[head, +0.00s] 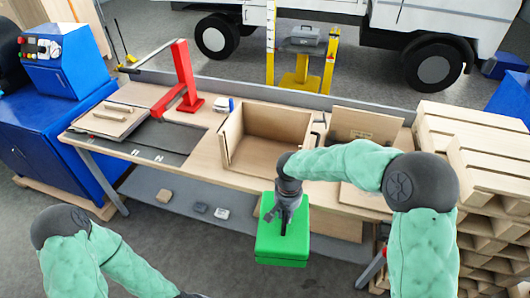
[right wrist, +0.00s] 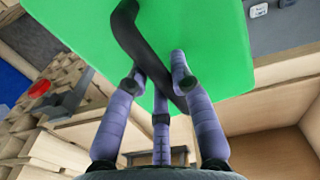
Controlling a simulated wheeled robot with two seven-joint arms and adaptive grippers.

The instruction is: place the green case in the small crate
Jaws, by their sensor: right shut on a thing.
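The green case (head: 268,243) hangs in front of the bench's near edge, below its top. My right gripper (head: 284,222) is shut on its dark handle; in the right wrist view the fingers (right wrist: 158,85) close around the handle, with the green case (right wrist: 215,35) behind them. An open wooden crate (head: 280,122) stands on the bench beyond the case and looks empty. A second wooden box (head: 362,124) stands to its right, partly hidden by my right arm. I cannot tell from its visible part how big it is. My left arm is at the lower left; its gripper is out of the picture.
A red press-like tool (head: 185,78) and a wooden lid with handles (head: 108,119) are on the left of the bench (head: 205,158). Small blocks lie on the lower shelf (head: 180,191). Stacked pallets (head: 480,150) stand close on the right.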

